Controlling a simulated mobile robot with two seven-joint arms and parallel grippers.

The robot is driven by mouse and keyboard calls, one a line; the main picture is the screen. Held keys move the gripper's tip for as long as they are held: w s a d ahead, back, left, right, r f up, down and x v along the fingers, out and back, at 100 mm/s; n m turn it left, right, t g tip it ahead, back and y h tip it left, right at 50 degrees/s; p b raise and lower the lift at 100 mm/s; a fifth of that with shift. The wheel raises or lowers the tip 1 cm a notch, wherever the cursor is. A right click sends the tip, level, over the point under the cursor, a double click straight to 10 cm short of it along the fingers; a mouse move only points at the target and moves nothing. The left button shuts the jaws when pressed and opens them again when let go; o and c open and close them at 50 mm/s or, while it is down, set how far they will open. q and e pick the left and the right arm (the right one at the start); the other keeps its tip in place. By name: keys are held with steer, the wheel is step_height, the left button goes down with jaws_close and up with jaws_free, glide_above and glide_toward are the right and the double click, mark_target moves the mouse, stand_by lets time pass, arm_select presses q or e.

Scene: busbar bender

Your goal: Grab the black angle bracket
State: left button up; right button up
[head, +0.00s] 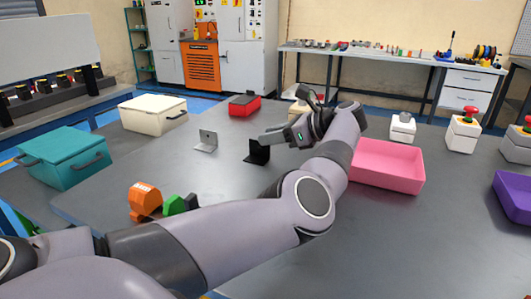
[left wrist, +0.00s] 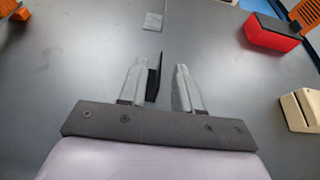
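The black angle bracket (head: 257,152) stands on the grey table near its middle, just below my left gripper's fingers. My left gripper (head: 272,136) reaches over the table from the right side of the bracket. In the left wrist view the gripper (left wrist: 158,72) is open, and the bracket (left wrist: 154,76) shows as a thin dark upright plate between the fingers. It lies close to the left finger, with a clear gap to the right finger. I cannot tell whether it touches the left finger. My right gripper is not in view.
A grey angle bracket (head: 206,141) stands to the left. A red box (head: 244,105) and cream case (head: 153,113) stand farther back. A teal case (head: 64,157) and an orange object (head: 145,199) are at left. A pink tray (head: 388,166) is at right.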

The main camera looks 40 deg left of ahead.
mark_target(253, 154)
arm_select(q)
steer(key=x, duration=0.3)
steer(key=f+p+x, duration=0.1)
steer(key=x, duration=0.2)
steer(key=shift+w+a+f, duration=0.1)
steer(key=shift+f, duration=0.05)
jaws_close()
